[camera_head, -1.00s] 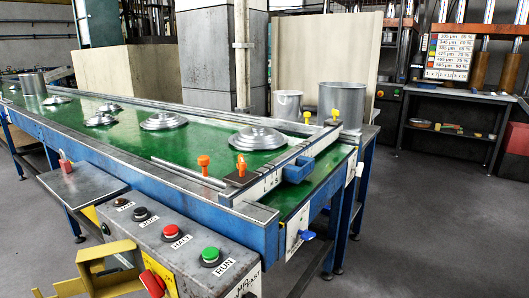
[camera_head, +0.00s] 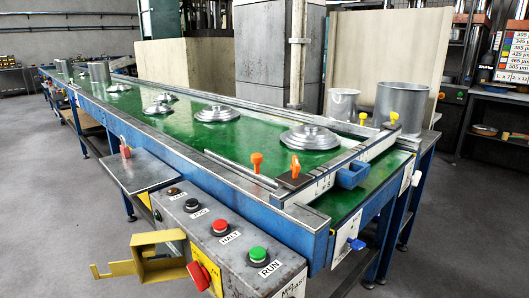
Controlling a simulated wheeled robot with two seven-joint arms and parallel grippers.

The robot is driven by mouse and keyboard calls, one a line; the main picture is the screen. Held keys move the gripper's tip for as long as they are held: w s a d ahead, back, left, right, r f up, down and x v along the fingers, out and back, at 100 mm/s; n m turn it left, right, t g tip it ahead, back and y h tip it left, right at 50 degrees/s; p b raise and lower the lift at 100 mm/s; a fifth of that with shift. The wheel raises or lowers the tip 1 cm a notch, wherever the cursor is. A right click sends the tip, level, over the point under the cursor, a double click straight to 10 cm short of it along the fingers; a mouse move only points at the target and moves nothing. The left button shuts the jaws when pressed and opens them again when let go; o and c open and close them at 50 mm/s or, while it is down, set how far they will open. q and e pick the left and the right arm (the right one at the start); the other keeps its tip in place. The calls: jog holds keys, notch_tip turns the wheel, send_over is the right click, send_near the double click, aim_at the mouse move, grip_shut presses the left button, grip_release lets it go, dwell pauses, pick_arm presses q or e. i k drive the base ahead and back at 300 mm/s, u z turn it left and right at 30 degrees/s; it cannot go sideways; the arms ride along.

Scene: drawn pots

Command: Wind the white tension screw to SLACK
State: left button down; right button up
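A small white piece (camera_head: 416,178) sticks out at the right end of the conveyor, beside the blue frame. It may be the white tension screw, but it is too small to be sure, and no SLACK marking is readable by it. A blue knob (camera_head: 356,244) sits on a white plate at the near right corner of the conveyor. Neither of my grippers shows in the head view.
The conveyor's green belt (camera_head: 262,150) carries several metal lids (camera_head: 310,137). Two pots (camera_head: 402,104) stand beyond its right end. The control box (camera_head: 213,238) has red and green buttons and an open yellow cover (camera_head: 158,256). Grey floor (camera_head: 470,230) is clear at right.

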aim_at(415, 179)
jog(key=z, duration=2.05)
jog(key=i, duration=2.75)
jog(key=u, duration=3.25)
